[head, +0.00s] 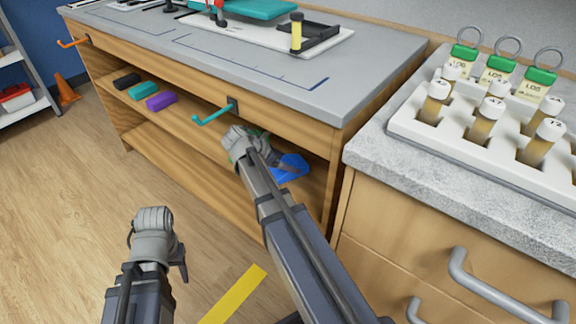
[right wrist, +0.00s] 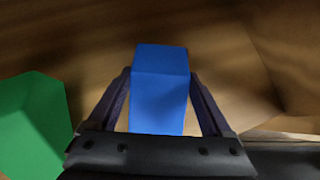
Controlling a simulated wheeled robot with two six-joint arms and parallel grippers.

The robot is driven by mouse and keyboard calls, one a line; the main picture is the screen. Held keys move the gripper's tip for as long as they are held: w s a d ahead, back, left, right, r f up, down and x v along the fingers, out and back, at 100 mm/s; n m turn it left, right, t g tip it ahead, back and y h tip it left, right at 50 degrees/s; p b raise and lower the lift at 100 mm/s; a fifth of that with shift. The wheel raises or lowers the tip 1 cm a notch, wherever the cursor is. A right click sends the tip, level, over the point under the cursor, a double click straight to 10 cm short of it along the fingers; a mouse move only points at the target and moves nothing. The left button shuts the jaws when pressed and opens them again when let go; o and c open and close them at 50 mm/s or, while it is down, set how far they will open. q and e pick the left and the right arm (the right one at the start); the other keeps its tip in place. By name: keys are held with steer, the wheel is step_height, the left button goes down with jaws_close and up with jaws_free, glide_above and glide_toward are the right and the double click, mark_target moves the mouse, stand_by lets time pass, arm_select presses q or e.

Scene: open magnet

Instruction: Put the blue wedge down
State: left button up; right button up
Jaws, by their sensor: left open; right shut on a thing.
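The blue wedge (head: 292,168) is at the right end of the shelf opening under the grey-topped bench. My right gripper (head: 274,160) is shut on it; my arm hides part of the gripper and wedge in the head view. In the right wrist view the blue wedge (right wrist: 160,90) sits between the two dark fingers (right wrist: 160,105), with wooden surfaces behind it. I cannot tell whether it touches the shelf board. My left gripper (head: 180,262) is open and empty, low over the floor at the left, apart from the bench.
Black (head: 127,80), teal (head: 143,91) and purple (head: 161,102) blocks lie on the wooden shelf (head: 195,126) further left. A green object (right wrist: 32,125) is left of the wedge. A teal hook (head: 214,115) sticks out above the shelf. A vial rack (head: 420,125) stands on the right counter.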

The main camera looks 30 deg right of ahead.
steer(key=shift+f, duration=0.2)
steer(key=o, duration=1.1)
steer(key=shift+r, duration=0.1)
steer(key=shift+r, duration=0.1)
